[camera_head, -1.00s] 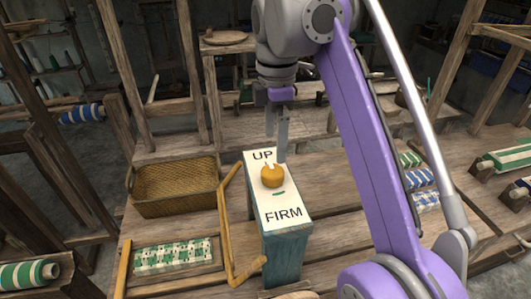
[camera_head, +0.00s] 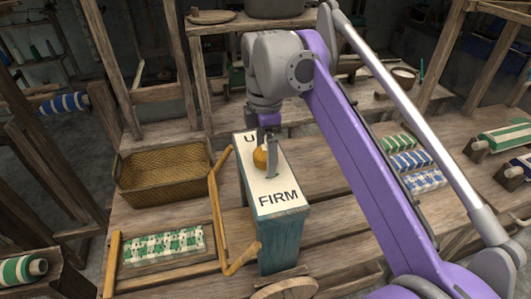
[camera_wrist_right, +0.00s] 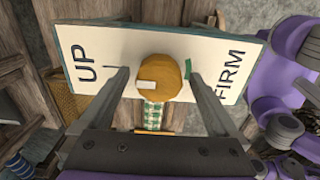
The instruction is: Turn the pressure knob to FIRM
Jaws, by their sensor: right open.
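The round yellow-orange knob (camera_head: 260,159) sits on the white top plate (camera_head: 274,187) of a teal box, between the words UP and FIRM. In the right wrist view the knob (camera_wrist_right: 160,72) has a white mark on its UP side, and a green mark (camera_wrist_right: 188,68) lies on the plate on the FIRM side. My right gripper (camera_head: 267,160) is over the plate, pointing down. In the wrist view its open fingers (camera_wrist_right: 157,77) stand on either side of the knob, one toward UP and one toward FIRM, with visible gaps. My left gripper is not in view.
A wicker basket (camera_head: 163,178) and a green-white woven piece (camera_head: 164,245) lie left of the box. A bent wooden frame (camera_head: 219,225) stands close to the box's left side. Striped rolls (camera_head: 410,161) lie on the right. The bench right of the box is partly clear.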

